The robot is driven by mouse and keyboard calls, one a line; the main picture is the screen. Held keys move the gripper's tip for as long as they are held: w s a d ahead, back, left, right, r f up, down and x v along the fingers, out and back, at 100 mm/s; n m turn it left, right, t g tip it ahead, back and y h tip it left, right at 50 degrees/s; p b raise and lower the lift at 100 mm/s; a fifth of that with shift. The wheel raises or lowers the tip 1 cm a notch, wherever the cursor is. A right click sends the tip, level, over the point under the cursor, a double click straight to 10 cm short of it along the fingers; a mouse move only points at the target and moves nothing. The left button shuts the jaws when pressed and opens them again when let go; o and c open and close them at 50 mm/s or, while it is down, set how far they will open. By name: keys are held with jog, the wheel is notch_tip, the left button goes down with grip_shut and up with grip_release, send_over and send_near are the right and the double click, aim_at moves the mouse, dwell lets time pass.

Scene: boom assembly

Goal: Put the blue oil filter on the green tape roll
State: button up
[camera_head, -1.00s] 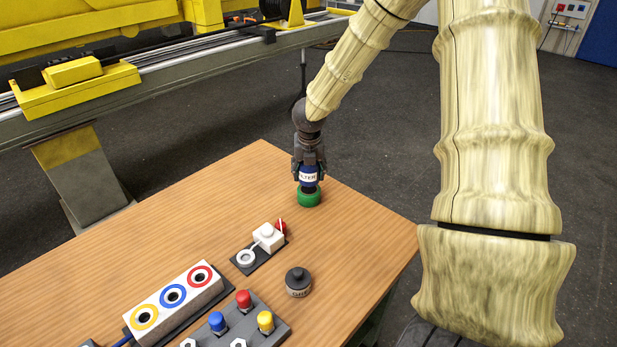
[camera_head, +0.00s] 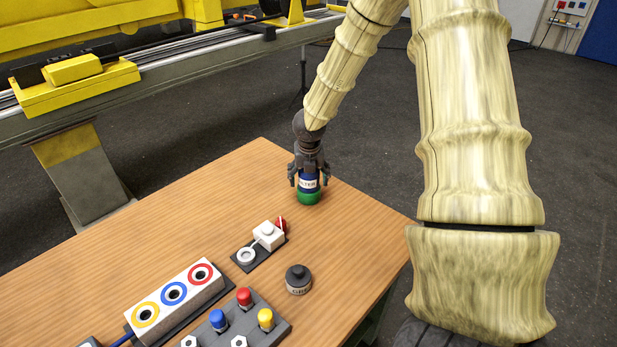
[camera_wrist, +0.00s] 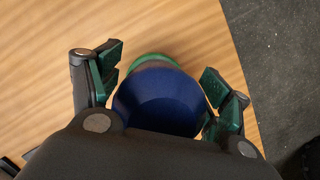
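The blue oil filter (camera_head: 308,184), with a white label, stands upright on the green tape roll (camera_head: 308,198) near the far corner of the wooden table. In the wrist view the blue filter (camera_wrist: 160,98) lies between my fingers, with a green rim of the tape roll (camera_wrist: 153,60) showing behind it. My gripper (camera_head: 309,178) is over the filter with its fingers spread to either side. In the wrist view my gripper (camera_wrist: 163,88) has gaps between its pads and the filter, so it is open. The filter's underside is hidden.
A white switch block with a red part (camera_head: 268,236), a dark grey lidded pot (camera_head: 298,280), a block with coloured rings (camera_head: 174,294) and a panel of coloured buttons (camera_head: 235,322) stand nearer. The table (camera_head: 220,200) is clear left of the filter.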

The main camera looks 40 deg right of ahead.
jog(key=shift+r, duration=0.15)
jog(key=shift+v, duration=5.95)
